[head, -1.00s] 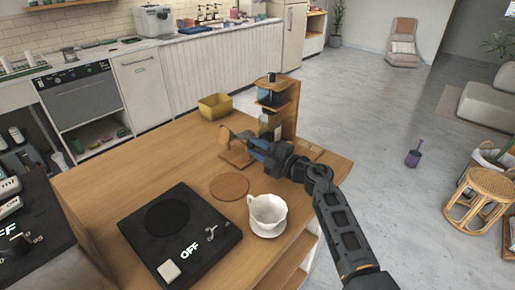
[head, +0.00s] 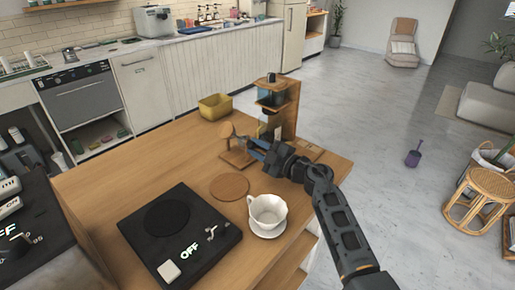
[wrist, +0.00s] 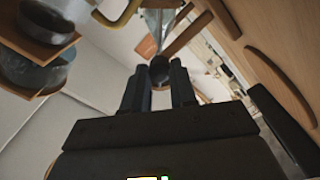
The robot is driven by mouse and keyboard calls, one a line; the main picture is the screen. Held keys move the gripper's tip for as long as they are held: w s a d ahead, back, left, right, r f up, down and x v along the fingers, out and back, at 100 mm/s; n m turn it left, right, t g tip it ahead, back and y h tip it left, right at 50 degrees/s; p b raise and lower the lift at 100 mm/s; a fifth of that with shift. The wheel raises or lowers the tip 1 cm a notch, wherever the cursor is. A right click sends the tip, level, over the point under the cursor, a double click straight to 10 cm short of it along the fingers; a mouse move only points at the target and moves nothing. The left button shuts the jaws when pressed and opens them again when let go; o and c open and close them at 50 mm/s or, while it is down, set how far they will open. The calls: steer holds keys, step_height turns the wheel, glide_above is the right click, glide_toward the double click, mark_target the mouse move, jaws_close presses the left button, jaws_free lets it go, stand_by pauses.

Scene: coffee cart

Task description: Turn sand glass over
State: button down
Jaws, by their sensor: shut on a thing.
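The sand glass shows in part in the head view as a small wooden round end (head: 227,130) just left of my gripper (head: 257,149), low over the table. In the wrist view a clear glass cone (wrist: 156,20) lies beyond the fingertips of my gripper (wrist: 160,84). A dark round piece (wrist: 160,70) is between the fingertips. My gripper is shut on the sand glass, which looks tilted. Its far end and much of its body are hidden by my gripper or cut off. A flat wooden base (head: 236,161) lies on the table beneath it.
A wooden stand with shelves (head: 289,108) rises close behind my gripper. A yellow box (head: 215,106) is at the back edge. A white cup (head: 268,211) on a saucer, a round wooden coaster (head: 230,187) and a black scale (head: 180,238) are in front. The table's left side is clear.

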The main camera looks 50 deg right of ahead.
steer(key=c, duration=0.9)
jaws_free()
steer(key=shift+s+d, duration=0.15)
steer(key=shift+s, duration=3.75)
